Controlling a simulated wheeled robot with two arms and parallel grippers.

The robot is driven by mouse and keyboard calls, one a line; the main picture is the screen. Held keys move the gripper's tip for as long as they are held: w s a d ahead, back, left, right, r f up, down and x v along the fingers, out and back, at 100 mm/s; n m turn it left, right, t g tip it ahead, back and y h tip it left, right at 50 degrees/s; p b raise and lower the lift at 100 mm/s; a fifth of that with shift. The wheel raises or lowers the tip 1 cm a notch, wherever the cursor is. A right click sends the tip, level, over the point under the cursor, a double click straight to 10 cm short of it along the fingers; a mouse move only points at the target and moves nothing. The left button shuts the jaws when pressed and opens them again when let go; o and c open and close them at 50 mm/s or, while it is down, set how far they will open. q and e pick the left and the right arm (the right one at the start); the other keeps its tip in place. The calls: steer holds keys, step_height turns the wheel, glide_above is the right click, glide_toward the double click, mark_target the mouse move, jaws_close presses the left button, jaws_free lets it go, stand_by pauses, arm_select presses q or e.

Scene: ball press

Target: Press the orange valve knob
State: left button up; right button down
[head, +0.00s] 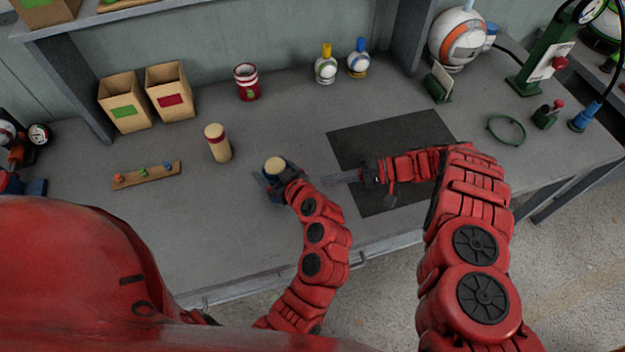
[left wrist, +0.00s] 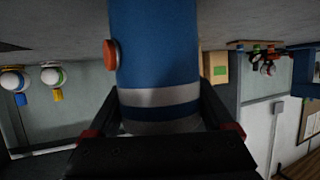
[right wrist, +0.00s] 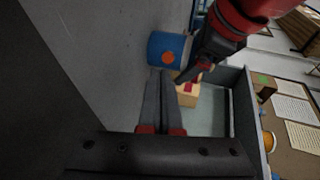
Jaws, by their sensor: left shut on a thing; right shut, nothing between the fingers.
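A blue canister with a pale band stands out in the left wrist view (left wrist: 160,45), and its cream top shows in the head view (head: 274,165). The orange valve knob (left wrist: 111,54) sticks out of its side; it also shows in the right wrist view (right wrist: 168,57). My left gripper (head: 277,182) is shut on the canister, with a finger on each side. My right gripper (head: 332,180) is shut and empty, to the right of the canister. Its fingertips (right wrist: 160,72) point at the canister and appear just below the knob; contact cannot be told.
Two cardboard boxes (head: 170,92) and a red striped can (head: 246,82) stand behind. A dark mat (head: 350,150) lies under my right forearm.

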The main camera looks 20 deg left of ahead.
steer(key=v, duration=0.7)
steer(key=shift+d, duration=0.2)
stand_by(0.4)
arm_select(q)
steer(key=o, duration=1.2)
steer(key=shift+c, duration=0.2)
steer(key=v, duration=1.2)
steer(key=shift+a+r, duration=0.1)
